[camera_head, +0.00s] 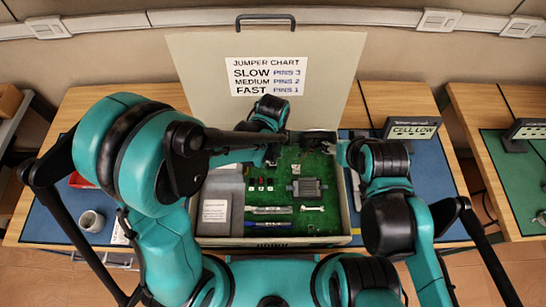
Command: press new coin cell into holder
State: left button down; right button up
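The open case (347,215) stands on the table with a green board (318,222) inside. A grey square part (307,188) sits on the board and may be the holder, but it is too small to tell. I cannot make out a coin cell. My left gripper (271,157) reaches over the back left of the board, partly hidden by its own arm; its fingers are too small to read. My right gripper (335,147) points left over the back right edge of the case. I cannot tell whether either gripper holds anything.
The raised lid (190,58) carries a jumper chart (265,78). A "CELL LOW" sign (414,130) stands right; a cup (92,221) stands left.

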pick_arm(q)
jog(key=shift+f+b, duration=1.2)
dwell(1.4)
dwell(0.4)
jog(key=c, duration=1.6)
grip_release()
jog(key=shift+c, duration=0.2)
jog(key=o, duration=0.3)
jog(key=shift+r+p, duration=0.5)
jog(key=shift+r, duration=0.25)
jog(key=shift+r+p, duration=2.25)
jog(key=shift+r, duration=0.7)
